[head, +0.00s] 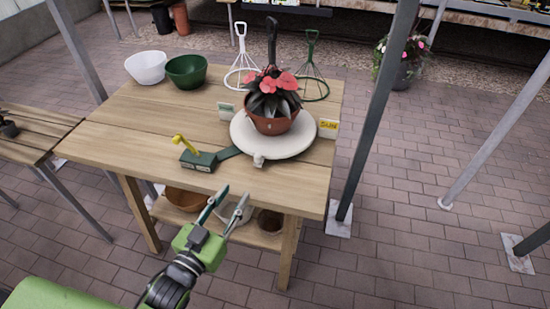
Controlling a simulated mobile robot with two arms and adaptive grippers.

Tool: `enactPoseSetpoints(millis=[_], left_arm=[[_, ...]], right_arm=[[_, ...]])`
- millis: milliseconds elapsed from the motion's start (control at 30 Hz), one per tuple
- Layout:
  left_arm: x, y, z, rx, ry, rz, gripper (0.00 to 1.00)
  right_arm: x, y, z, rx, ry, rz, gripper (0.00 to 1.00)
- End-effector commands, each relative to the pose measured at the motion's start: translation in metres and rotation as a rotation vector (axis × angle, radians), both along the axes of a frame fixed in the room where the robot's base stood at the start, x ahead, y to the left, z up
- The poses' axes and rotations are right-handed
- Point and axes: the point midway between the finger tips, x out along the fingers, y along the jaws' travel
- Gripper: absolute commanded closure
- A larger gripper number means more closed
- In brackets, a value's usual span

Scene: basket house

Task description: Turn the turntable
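The turntable (240,134) is a round white disc near the right front of the wooden table. A potted plant (273,103) with pinkish-red flowers and a brown pot stands on it. A small knob (259,160) sticks out at the disc's front rim. A yellow "SUN" sign (328,128) is at its right edge and a pale sign (226,108) at its left. My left gripper (235,198) is open and empty, in front of the table's front edge, below and left of the knob. My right gripper is not in view.
A dark green block with a yellow lever (193,154) stands left of the turntable. White (146,66) and green (186,70) bowls and wire stands (313,75) are at the back. A grey post (375,115) rises beside the table's right edge. The table's left front is clear.

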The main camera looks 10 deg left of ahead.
Motion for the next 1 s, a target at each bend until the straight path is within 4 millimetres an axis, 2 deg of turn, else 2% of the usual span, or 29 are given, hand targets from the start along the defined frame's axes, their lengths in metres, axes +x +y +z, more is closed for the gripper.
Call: enactPoseSetpoints(millis=[100,267,700,833,1000], left_arm=[[0.001,-0.002,0.015,-0.005,-0.031,-0.005,0.69],[0.016,-0.004,0.017,-0.007,-0.034,-0.005,0.69],[0.098,-0.02,0.016,-0.006,-0.032,-0.005,0.69],[0.117,-0.024,0.016,-0.006,-0.031,-0.004,0.69],[0.131,-0.027,0.015,-0.006,-0.03,-0.005,0.69]], right_arm=[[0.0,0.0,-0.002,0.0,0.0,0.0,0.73],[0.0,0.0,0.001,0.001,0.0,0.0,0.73],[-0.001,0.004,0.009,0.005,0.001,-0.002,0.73],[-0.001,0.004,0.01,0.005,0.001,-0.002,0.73],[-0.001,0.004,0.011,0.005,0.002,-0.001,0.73]])
